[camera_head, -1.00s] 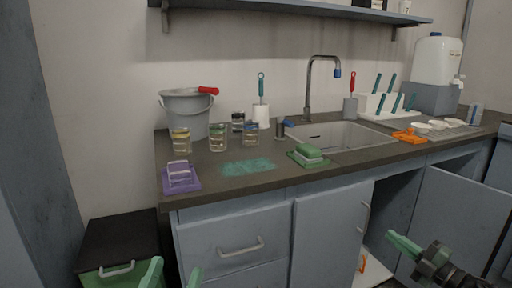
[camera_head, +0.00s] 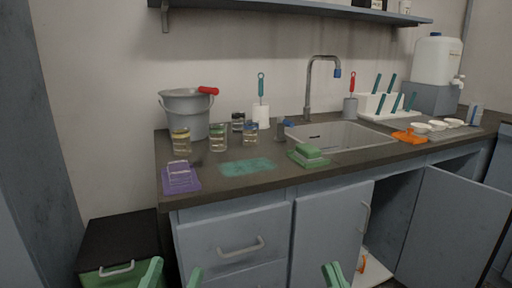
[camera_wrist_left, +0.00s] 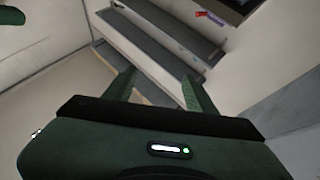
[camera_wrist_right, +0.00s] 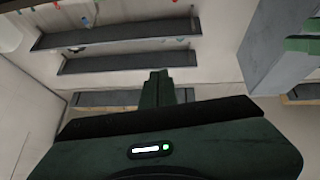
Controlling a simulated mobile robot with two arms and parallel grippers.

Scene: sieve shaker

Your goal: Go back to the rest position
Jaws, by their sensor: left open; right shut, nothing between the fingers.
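My left gripper (camera_head: 172,274) shows at the bottom edge of the head view, in front of the drawers. Its two green fingers stand apart with nothing between them, and they are also apart in the left wrist view (camera_wrist_left: 158,88). My right gripper (camera_head: 336,275) is at the bottom edge of the head view, right of the left one, in front of the cabinet door. Its green fingers are together and empty, as the right wrist view (camera_wrist_right: 158,88) shows. Both grippers are below the counter's top and touch nothing that I can see.
The counter (camera_head: 232,179) bears a grey bucket (camera_head: 186,112), several jars, a purple sponge holder (camera_head: 181,179), a green sponge (camera_head: 308,152) and a sink (camera_head: 345,136). An open cabinet door (camera_head: 452,226) juts out at the right.

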